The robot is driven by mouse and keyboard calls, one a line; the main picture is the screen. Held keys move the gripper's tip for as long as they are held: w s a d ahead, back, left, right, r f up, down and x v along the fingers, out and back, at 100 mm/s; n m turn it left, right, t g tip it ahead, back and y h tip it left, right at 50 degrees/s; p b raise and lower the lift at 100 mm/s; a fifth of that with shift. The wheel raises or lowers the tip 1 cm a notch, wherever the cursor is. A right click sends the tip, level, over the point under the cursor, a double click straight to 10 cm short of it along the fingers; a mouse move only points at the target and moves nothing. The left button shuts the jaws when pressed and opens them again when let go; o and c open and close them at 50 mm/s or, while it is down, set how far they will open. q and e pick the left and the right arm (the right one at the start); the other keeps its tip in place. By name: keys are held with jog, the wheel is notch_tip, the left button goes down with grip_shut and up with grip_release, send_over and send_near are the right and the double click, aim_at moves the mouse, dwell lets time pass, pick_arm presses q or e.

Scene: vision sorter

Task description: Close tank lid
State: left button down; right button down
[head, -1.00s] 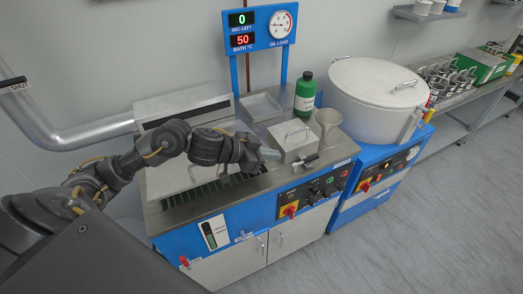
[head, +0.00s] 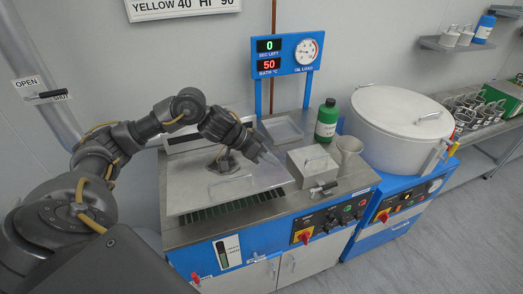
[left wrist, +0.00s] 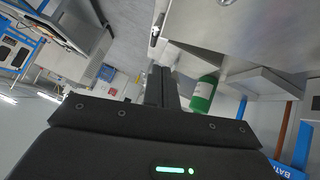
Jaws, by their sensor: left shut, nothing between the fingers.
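The tank lid (head: 231,188) is a flat grey metal panel with a bar handle (head: 230,183), on the left part of the blue-sided bath unit. A strip of dark green slots (head: 225,208) shows below its front edge; how far the lid stands open is hard to tell. My left gripper (head: 273,160) is shut and empty, above the lid's right side, pointing down and right. Whether it touches the lid is unclear. In the left wrist view its closed fingers (left wrist: 163,87) show beside a grey metal surface. My right gripper is not in view.
A small lidded metal box (head: 312,163), a beaker (head: 347,150) and a green bottle (head: 326,120) stand right of the lid. A large round white vessel (head: 395,115) is farther right. The display panel (head: 287,55) stands behind. Floor at right is clear.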

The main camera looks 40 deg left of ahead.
pick_arm(q)
jog(key=x, duration=0.2)
jog(key=p+x, duration=0.1)
jog(key=s+f+x, duration=0.1)
jog(key=x, duration=0.1)
jog(key=shift+w+f, duration=0.2)
jog(key=shift+f, duration=0.05)
jog(key=shift+s+d+f+p, duration=0.1)
jog(key=shift+f+p, duration=0.1)
jog(key=shift+f, duration=0.2)
jog(key=shift+s+d+f+p, duration=0.1)
jog(key=shift+f+p, duration=0.1)
jog(key=shift+f, duration=0.35)
